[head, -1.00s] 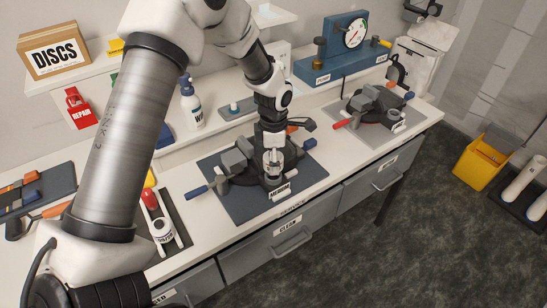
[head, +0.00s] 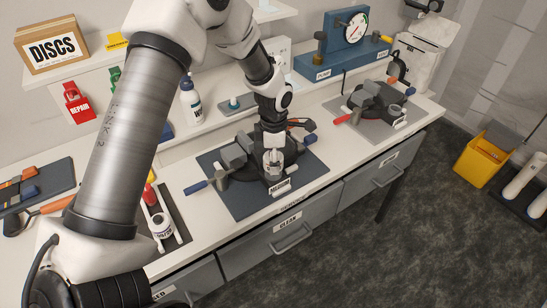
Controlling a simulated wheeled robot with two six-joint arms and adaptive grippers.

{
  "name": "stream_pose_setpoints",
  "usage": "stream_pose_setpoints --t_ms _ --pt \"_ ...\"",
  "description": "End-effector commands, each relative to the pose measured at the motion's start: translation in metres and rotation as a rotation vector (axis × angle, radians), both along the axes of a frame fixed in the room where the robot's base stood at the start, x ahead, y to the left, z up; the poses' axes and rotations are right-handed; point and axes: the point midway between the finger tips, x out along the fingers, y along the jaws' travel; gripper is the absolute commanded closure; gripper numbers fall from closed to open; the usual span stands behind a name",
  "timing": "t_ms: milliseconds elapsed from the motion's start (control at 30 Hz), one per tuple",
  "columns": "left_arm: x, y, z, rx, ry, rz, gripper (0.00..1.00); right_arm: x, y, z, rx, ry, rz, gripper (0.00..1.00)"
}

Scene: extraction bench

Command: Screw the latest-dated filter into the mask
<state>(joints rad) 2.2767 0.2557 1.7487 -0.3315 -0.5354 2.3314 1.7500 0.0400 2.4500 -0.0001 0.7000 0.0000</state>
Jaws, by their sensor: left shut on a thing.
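A dark mask (head: 238,158) is clamped in a black stand on a blue-grey mat (head: 232,198), with a label reading MEDIUM in front. My left gripper (head: 273,160) points down at the mask's front. It is shut on a small pale round thing, apparently a filter (head: 273,168), mostly hidden by the fingers. I cannot tell whether it touches the mask's port or is threaded in it. A second dark mask (head: 378,98) sits in a similar stand at the right. No date is legible. My right gripper is not in view.
A tray (head: 180,226) with a red-and-white item lies at the left, near orange-handled tools (head: 45,212). Grey drawers (head: 265,245) lie below the bench front.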

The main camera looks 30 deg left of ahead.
Motion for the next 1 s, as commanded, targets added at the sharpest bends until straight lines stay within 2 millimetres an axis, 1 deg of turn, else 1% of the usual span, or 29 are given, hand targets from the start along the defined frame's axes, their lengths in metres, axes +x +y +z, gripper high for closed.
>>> stream_pose_setpoints --t_ms 267,367,467,600,700,800,967,1000 --pt "0.000 0.000 -0.008 0.001 -0.001 0.000 0.85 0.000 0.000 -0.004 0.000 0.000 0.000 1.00" --pt "0.000 0.000 -0.005 0.001 -0.001 -0.032 0.85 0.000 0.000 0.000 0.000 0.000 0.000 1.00" --pt "0.000 0.000 -0.002 0.000 0.000 -0.188 0.85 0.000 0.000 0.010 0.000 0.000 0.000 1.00" --pt "0.000 0.000 -0.002 0.000 0.001 -0.498 0.85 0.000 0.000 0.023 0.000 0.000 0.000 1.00" --pt "0.000 0.000 -0.004 0.000 0.000 -0.694 0.85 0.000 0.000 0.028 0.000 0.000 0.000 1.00" --pt "0.000 0.000 -0.006 0.000 0.000 -0.792 0.85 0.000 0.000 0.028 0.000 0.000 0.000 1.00" --pt "0.000 0.000 -0.007 0.000 -0.001 -0.804 0.85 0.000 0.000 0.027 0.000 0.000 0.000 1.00" --pt "0.000 0.000 -0.007 0.000 -0.001 -0.803 0.36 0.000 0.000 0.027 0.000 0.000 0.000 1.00"
